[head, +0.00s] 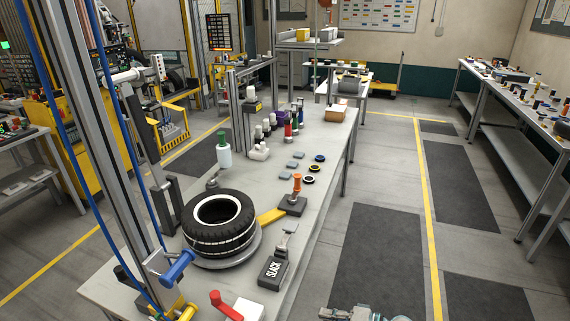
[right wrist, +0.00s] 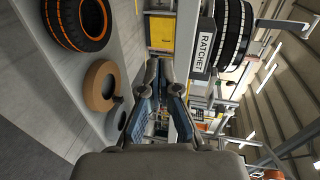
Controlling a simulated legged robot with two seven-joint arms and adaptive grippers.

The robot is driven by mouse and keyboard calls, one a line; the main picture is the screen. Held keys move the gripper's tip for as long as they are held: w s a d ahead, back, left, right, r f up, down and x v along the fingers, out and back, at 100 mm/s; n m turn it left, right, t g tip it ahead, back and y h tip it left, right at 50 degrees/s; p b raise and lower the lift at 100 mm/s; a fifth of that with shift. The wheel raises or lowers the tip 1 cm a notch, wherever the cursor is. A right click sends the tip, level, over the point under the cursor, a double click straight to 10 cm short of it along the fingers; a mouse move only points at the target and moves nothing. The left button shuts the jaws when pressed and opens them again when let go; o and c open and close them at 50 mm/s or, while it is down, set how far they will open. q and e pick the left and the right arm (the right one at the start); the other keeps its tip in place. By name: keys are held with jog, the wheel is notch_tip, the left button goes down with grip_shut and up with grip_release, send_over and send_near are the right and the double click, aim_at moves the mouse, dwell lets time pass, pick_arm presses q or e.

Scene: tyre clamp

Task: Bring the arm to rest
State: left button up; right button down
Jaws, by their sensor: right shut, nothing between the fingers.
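My right gripper (head: 365,313) shows only in part at the bottom edge of the head view, over the floor to the right of the bench. In the right wrist view its fingers (right wrist: 160,75) are together with nothing between them. It is apart from the bench and touches nothing that I can see. My left gripper is not in view. A black tyre (head: 219,222) lies flat on a round plate on the bench (head: 325,145). An orange-handled clamp (head: 294,197) stands right of the tyre, and a block marked SLACK (head: 272,271) sits in front of it.
A red-handled lever (head: 226,304) and a blue handle (head: 178,266) are at the near bench end. Bottles (head: 223,151) stand farther back. A long side table (head: 490,90) runs along the right. The wrist view shows a RATCHET sign (right wrist: 204,47) and an orange-ringed tyre (right wrist: 78,22). The floor between is clear.

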jog(key=s+f+h+p, duration=0.2)
jog(key=s+f+h, duration=0.25)
jog(key=f, duration=0.75)
jog(key=s+f+h+p, duration=0.1)
jog(key=s+f+h, duration=0.35)
jog(key=f, duration=0.75)
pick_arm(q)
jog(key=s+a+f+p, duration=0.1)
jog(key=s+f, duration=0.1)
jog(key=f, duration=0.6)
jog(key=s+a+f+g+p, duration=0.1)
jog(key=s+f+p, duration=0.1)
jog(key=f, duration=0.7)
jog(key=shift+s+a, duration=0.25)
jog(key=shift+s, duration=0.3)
pick_arm(e)
jog(key=s+d+f+n+g+h, duration=0.1)
jog(key=s+f, duration=0.4)
jog(key=s, duration=0.5)
jog(key=s+d+f+n+g+h, duration=0.2)
jog(key=s+f, duration=0.3)
jog(key=s, duration=0.5)
jog(key=s+d+f+n+g+h, duration=0.1)
jog(key=s+d+f+n+h, duration=0.1)
jog(key=s, duration=0.8)
jog(key=shift+d+f+n, duration=0.7)
jog(key=shift+d+f, duration=0.3)
jog(key=shift+f, duration=0.6)
